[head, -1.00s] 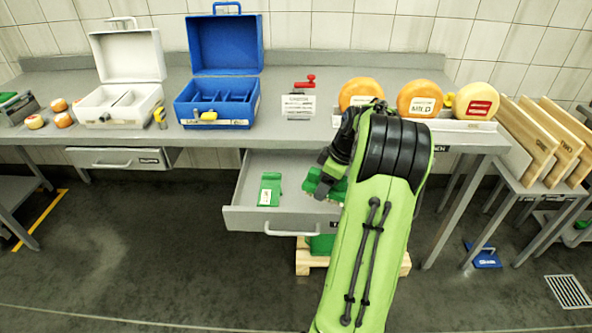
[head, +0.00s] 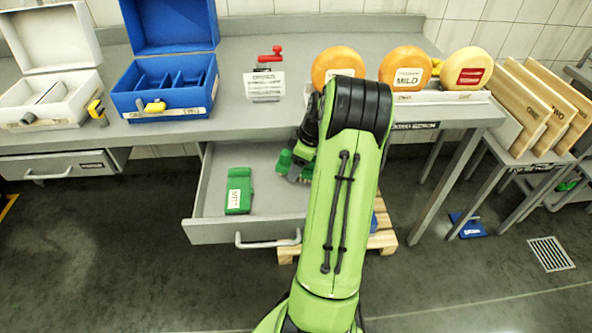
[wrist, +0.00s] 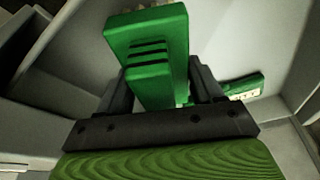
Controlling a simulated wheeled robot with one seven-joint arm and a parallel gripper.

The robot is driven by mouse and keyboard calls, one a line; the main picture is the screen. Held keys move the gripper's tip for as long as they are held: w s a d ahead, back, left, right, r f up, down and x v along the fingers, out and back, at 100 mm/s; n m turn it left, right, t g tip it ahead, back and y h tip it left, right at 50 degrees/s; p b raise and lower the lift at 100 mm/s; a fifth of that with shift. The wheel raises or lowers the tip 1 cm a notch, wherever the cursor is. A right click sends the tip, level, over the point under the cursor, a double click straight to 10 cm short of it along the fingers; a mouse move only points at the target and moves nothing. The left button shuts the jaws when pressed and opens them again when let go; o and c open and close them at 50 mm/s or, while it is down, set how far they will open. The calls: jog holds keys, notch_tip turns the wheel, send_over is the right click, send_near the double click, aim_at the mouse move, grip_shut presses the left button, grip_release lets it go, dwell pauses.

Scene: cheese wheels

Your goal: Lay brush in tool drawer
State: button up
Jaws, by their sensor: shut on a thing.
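The green brush (wrist: 150,45) is between my gripper's fingers in the wrist view. My gripper (head: 297,168) is shut on it, over the right part of the open grey drawer (head: 207,190). A little of the brush (head: 284,160) shows left of my gripper in the head view; my arm hides the rest of that side. A green tool with a white label (head: 238,190) lies in the drawer's left part. In the wrist view a labelled green tool (wrist: 245,84) lies beyond the brush. Whether the brush touches the drawer floor, I cannot tell.
Above the drawer is a grey bench with a blue case (head: 165,108), a white case (head: 50,110), a sign (head: 264,86) and cheese wheels (head: 338,65). Wooden boards (head: 535,105) stand at the right. A pallet (head: 382,240) lies below the drawer. The drawer's middle is bare.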

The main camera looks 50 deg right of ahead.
jog(key=shift+f, duration=0.6)
jog(key=shift+r, duration=0.15)
jog(key=o, duration=1)
